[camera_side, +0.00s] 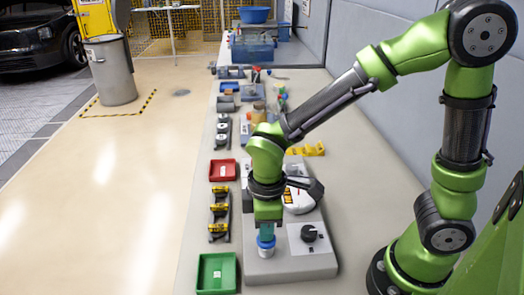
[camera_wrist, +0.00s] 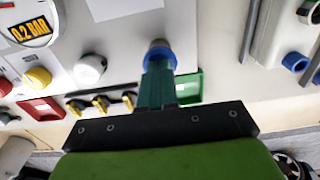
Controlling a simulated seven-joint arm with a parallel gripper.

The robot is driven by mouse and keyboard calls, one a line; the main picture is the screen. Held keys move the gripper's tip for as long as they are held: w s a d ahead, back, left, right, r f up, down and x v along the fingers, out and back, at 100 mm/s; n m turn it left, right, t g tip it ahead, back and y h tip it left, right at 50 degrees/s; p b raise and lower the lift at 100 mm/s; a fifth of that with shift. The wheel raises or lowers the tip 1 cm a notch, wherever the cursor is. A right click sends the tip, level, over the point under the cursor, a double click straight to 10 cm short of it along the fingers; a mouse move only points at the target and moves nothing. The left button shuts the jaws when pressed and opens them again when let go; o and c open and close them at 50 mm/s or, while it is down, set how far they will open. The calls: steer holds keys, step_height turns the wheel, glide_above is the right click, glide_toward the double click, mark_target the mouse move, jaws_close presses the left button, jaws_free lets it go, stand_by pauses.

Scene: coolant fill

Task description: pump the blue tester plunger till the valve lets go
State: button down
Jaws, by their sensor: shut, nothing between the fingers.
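The tester is a grey panel (camera_side: 290,268) on the bench, with a black knob (camera_side: 309,233) on a white plate. The blue plunger (camera_side: 266,243) stands at its left front, with a pale part below the blue cap. My gripper (camera_side: 266,233) points down right over the plunger. Its teal fingers are together and empty. In the wrist view the fingertips (camera_wrist: 157,66) reach the blue plunger (camera_wrist: 158,50) and partly hide it; I cannot tell whether they touch. A round gauge (camera_side: 298,202) is partly behind my arm; in the wrist view a display (camera_wrist: 30,32) reads 0.2 BAR.
A green tray (camera_side: 216,272) and a red tray (camera_side: 223,170) lie left of the tester, with a rack of yellow-marked parts (camera_side: 219,212) between them. Yellow (camera_wrist: 37,77) and white (camera_wrist: 90,68) knobs show in the wrist view. Several bins stand farther back.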

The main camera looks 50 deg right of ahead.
step_height(320, 180, up, 14)
stand_by(0.5)
stand_by(1.0)
step_height(320, 180, up, 2)
steer(key=shift+r, duration=0.25)
steer(key=shift+f, duration=0.1)
step_height(320, 180, down, 14)
steer(key=shift+r, duration=0.1)
stand_by(0.4)
